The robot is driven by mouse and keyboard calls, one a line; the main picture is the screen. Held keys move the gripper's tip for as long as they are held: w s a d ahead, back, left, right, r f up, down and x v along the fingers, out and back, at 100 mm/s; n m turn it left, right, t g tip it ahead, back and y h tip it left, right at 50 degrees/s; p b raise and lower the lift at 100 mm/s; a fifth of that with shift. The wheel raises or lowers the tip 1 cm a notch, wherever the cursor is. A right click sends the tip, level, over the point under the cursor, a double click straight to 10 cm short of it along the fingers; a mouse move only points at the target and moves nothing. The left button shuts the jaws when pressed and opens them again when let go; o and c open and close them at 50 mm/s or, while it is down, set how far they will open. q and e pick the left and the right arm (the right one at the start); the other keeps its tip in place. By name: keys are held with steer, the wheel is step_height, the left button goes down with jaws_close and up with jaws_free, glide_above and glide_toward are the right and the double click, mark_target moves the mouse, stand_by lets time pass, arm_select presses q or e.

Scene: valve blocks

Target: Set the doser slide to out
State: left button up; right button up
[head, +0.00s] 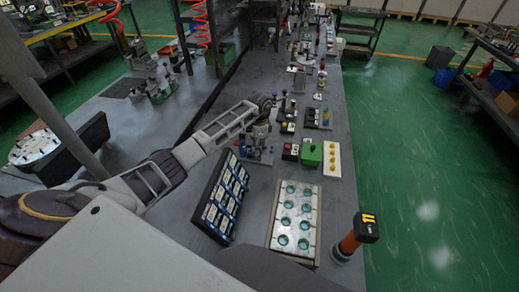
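My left arm reaches in from the left over the long grey bench. Its gripper (260,143) points down at a small metal fixture (262,157) with blue and red parts, behind the tilted panel. The fingers are too small and too mixed with the fixture to tell whether they touch it or are open. I cannot make out for certain which part is the doser slide, or its position; the gripper and wrist hide part of this fixture. My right gripper is not in view.
A tilted dark panel of cards (223,197) and a tray with round teal wells (294,220) stand in front. Green floor lies beyond.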

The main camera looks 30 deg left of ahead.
arm_select(q)
steer(key=shift+f, duration=1.1)
jaws_close()
